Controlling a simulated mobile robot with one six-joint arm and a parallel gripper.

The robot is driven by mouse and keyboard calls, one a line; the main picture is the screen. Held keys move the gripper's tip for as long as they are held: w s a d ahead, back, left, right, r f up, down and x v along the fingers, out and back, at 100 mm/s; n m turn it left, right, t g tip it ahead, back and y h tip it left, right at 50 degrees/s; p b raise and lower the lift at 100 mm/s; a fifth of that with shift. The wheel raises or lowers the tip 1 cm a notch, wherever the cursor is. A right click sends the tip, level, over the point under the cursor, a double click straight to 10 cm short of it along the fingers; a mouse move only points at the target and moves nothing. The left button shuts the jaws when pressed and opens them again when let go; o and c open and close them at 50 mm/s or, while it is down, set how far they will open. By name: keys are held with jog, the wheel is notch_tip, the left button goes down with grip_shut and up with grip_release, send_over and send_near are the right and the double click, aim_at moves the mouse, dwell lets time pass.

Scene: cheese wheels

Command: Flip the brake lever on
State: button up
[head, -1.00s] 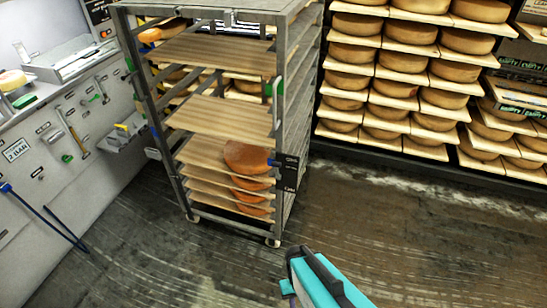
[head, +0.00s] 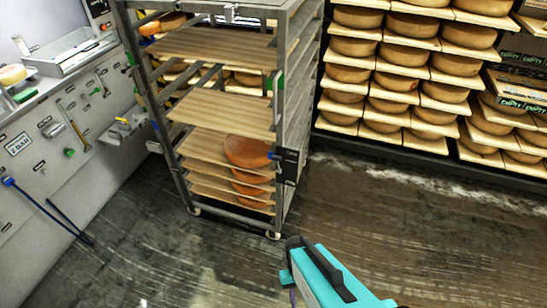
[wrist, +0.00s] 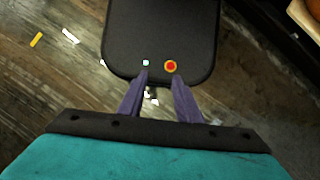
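A wheeled metal rack (head: 284,130) stands ahead of me in the head view, with wooden boards and several orange cheese wheels (head: 247,152) low inside. A blue handle (head: 273,156) sticks out beside a black plate (head: 289,166) on its front right post. A green handle (head: 279,84) sits higher on that post. No label I can read tells which is the brake lever. My teal arm shows at the bottom of the head view, apart from the rack. In the wrist view my gripper (wrist: 159,78) has two purple fingers spread apart with nothing between them.
A grey panel with tools, a "2 BAR" label (head: 17,144) and blue-ended rods (head: 8,181) is on the left. Shelves of cheese wheels (head: 405,62) line the back right. The wet floor (head: 400,225) between is mostly clear. A black rounded plate (wrist: 160,35) lies beyond my fingers.

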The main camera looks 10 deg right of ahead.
jog(key=shift+f, duration=0.15)
jog(key=c, duration=0.7)
jog(key=shift+f+b, duration=0.35)
jog(key=shift+b, duration=0.15)
grip_shut()
notch_tip(320, 180, down, 7)
jog(key=b, duration=0.7)
jog(key=shift+s+r, duration=0.15)
jog(key=shift+s, duration=0.15)
jog(key=shift+a, duration=0.15)
